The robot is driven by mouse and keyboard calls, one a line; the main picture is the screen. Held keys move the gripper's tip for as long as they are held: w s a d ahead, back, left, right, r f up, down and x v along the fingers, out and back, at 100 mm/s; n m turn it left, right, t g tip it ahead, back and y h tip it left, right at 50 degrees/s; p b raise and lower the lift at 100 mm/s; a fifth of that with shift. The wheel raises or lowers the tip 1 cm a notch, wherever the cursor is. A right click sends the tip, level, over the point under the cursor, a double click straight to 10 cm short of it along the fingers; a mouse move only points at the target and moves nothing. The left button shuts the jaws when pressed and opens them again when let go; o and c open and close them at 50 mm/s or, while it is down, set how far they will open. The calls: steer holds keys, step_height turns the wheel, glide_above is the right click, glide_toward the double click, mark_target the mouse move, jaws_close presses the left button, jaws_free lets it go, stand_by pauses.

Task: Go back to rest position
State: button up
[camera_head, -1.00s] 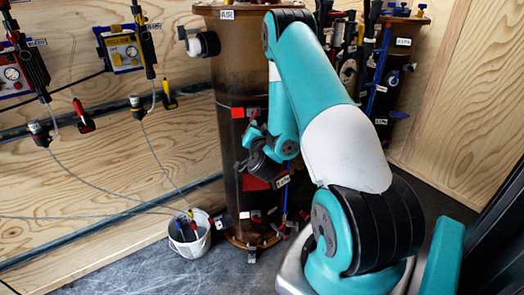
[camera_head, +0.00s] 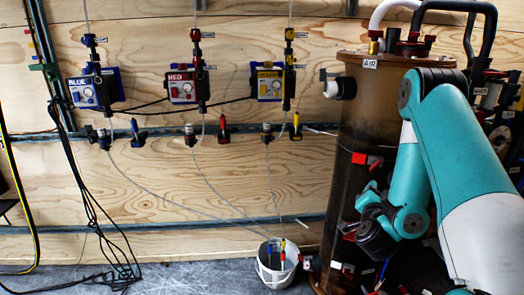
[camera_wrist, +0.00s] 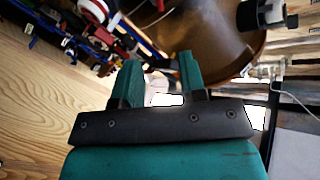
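My gripper (camera_wrist: 158,78) shows in the wrist view with its two teal fingers apart and nothing between them. In the head view my teal and white arm is folded at the right, in front of the brown filter cylinder (camera_head: 352,120) labelled AIR. The wrist end hangs low beside the cylinder's front; whether it touches the cylinder I cannot tell. The wrist view also shows brown cylinder surface (camera_wrist: 205,25) beyond the fingers.
Blue (camera_head: 94,90), red (camera_head: 182,86) and yellow (camera_head: 270,84) gauge panels hang on the plywood wall. A white bucket (camera_head: 275,275) holding tools stands on the floor left of the cylinder. Thin hoses run down to it. Black cables (camera_head: 95,215) hang at the left.

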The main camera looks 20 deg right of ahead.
steer(key=w+a+r+n+t+y+p, duration=0.1)
steer(key=w+a+r+n+y+p, duration=0.1)
steer(key=w+a+r+n+y, duration=0.5)
steer(key=w+a+r+n+t+y+p, duration=0.1)
steer(key=a+r+t+y+p, duration=0.3)
steer(key=a, duration=0.6)
steer(key=s+a+r+n+g+y, duration=0.2)
steer(key=s+a+n+g+y, duration=0.15)
steer(key=a, duration=0.35)
steer(key=s+a+r+n+g+y, duration=0.25)
steer(key=a+g+y, duration=0.2)
steer(key=a, duration=0.35)
steer(key=s+a+r+n+g+p, duration=0.2)
steer(key=s+r+n+g, duration=0.2)
steer(key=s, duration=0.6)
steer(key=s+a+r+n+g+h+p, duration=0.1)
steer(key=s+a+r+n+g+p, duration=0.1)
steer(key=s, duration=0.9)
step_height(320, 180, up, 2)
steer(key=a+n+g, duration=0.1)
steer(key=n+g, duration=0.1)
steer(key=g, duration=0.1)
steer(key=shift+s+r+h, duration=0.2)
steer(key=shift+h, duration=0.1)
